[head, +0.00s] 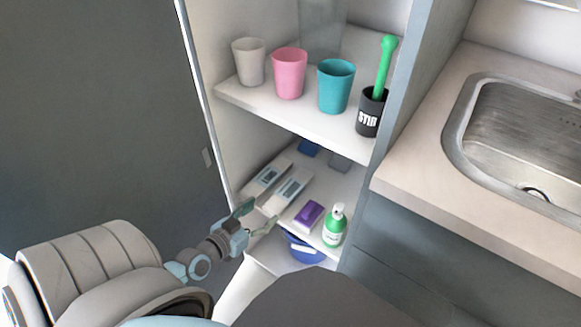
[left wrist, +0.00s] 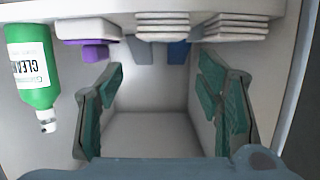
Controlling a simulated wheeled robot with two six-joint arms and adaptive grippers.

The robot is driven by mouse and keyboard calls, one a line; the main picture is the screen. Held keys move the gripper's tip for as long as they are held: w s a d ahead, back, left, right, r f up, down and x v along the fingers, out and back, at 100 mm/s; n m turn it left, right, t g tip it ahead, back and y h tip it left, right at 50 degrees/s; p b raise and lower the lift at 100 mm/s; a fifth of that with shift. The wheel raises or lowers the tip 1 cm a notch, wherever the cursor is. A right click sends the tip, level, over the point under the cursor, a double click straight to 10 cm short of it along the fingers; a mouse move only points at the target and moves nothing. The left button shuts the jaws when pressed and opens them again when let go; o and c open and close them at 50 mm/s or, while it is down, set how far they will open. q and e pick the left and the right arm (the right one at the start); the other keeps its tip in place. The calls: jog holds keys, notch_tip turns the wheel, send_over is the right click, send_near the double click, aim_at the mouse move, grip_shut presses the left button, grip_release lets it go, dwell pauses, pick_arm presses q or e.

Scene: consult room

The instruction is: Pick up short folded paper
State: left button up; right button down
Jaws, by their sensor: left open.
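Two white folded paper stacks lie side by side on the lower shelf in the head view: a left one (head: 267,178) and a right one (head: 290,189). I cannot tell which is the short one. The left wrist view is upside down and shows layered ends of both stacks, one at the top middle (left wrist: 163,27) and one to its right (left wrist: 236,27). My right gripper is not in view.
A purple block (head: 308,214) and green bottle (head: 334,226) stand right of the stacks. Blue and grey items (head: 309,147) lie behind. Cups (head: 289,74) and a black holder (head: 370,112) stand on the shelf above. A blue bowl (head: 303,250) sits below. The side panels are close.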

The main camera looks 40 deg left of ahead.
pick_arm(q)
jog(key=b, duration=0.2)
send_near(289, 189)
jog(key=shift+x, duration=1.1)
jog(key=b+x, duration=0.2)
jog(key=x, duration=0.4)
jog(key=shift+c, duration=0.7)
jog(key=c, duration=0.7)
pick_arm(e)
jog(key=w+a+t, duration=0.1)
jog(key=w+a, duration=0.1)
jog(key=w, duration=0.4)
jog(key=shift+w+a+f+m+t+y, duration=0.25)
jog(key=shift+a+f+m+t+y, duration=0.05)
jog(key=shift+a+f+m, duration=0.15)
